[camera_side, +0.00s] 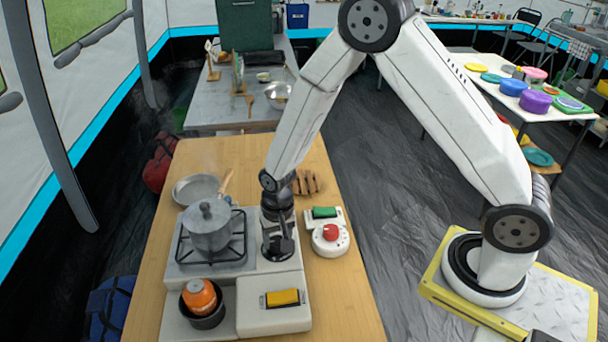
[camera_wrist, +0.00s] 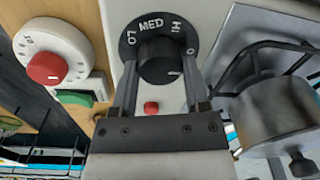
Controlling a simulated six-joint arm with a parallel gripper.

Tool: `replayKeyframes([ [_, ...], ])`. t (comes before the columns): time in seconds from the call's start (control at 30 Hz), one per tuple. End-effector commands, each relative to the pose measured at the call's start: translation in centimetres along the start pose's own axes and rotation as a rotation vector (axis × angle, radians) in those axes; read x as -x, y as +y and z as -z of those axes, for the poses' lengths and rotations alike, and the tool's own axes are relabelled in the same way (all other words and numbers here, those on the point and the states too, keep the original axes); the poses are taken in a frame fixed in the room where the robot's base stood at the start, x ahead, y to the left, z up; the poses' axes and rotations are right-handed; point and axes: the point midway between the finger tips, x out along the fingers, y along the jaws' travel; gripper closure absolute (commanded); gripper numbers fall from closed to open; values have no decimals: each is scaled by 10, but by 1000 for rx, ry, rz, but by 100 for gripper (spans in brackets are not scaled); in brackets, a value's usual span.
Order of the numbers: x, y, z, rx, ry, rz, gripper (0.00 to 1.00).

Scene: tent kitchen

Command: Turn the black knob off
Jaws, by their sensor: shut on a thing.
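The black knob (camera_wrist: 158,58) is on the pale stove panel, with a black dial ring marked MED, HI and other partly hidden letters around it in the wrist view. A small white mark shows at the knob's lower right edge. My gripper (camera_wrist: 160,75) has one finger on each side of the knob and is shut on it. In the side view my gripper (camera_side: 277,243) points down at the stove's right part, and it hides most of the knob. A small red light (camera_wrist: 151,108) shows between the fingers.
A lidded pot (camera_side: 209,228) stands on the burner left of my gripper, with a frying pan (camera_side: 195,190) behind. A white timer with a red knob (camera_side: 330,233) sits close to the right.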

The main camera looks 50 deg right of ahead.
Motion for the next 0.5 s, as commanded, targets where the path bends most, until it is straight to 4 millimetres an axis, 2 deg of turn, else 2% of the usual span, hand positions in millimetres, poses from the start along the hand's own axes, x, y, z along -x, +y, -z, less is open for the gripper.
replayKeyframes([
  [0.5, 1, 0, 1, -83, 7, 2, 100],
])
